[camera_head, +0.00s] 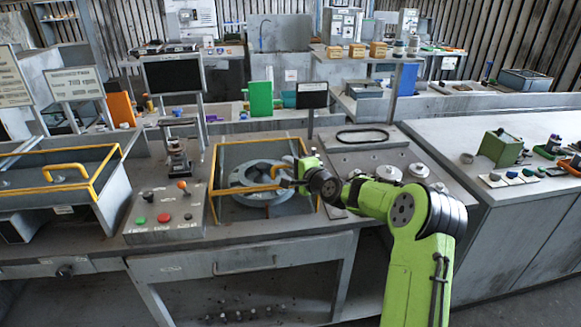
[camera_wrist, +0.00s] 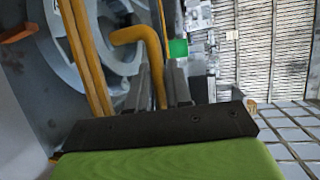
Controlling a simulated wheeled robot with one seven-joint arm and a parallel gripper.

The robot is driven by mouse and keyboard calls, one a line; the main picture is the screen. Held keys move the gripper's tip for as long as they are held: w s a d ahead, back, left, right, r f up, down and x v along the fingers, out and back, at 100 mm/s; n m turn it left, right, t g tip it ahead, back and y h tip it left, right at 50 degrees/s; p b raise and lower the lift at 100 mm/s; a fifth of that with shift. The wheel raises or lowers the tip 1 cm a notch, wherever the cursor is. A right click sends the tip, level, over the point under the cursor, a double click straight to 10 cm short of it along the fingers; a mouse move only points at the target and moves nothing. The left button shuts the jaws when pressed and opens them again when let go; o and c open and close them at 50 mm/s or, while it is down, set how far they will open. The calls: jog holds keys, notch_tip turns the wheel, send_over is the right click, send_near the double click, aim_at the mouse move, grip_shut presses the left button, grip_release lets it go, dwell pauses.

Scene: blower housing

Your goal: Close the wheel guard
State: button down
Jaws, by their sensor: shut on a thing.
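The wheel guard (camera_head: 240,141) is a yellow-edged frame at the middle of the bench. The grey wheel (camera_head: 238,191) lies within its outline. A yellow bent handle (camera_head: 274,171) stands out from the guard; it shows large in the wrist view (camera_wrist: 127,36). My gripper (camera_head: 287,180) is at the right side of the wheel, and its two dark fingers (camera_wrist: 160,88) are shut on the handle. The wheel shows behind yellow bars (camera_wrist: 83,60) in the wrist view. The exact tilt of the guard is hard to tell.
Left of the wheel is a control box (camera_head: 165,214) with coloured buttons and a lever. A second yellow-edged guard (camera_head: 63,172) stands further left. Round metal parts (camera_head: 388,173) and a black belt ring (camera_head: 362,136) lie to the right. A small black screen (camera_head: 312,95) stands behind.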

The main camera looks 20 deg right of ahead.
jog(key=shift+s+f, duration=0.1)
jog(key=shift+f, duration=0.15)
jog(key=c, duration=1.4)
grip_release()
jog(key=shift+o, duration=1.4)
jog(key=shift+s+r, duration=0.2)
jog(key=shift+s, duration=0.05)
jog(key=shift+w, duration=0.1)
jog(key=v, duration=1.5)
jog(key=shift+s+r, duration=0.15)
jog(key=shift+s, duration=0.2)
jog(key=shift+d, duration=0.1)
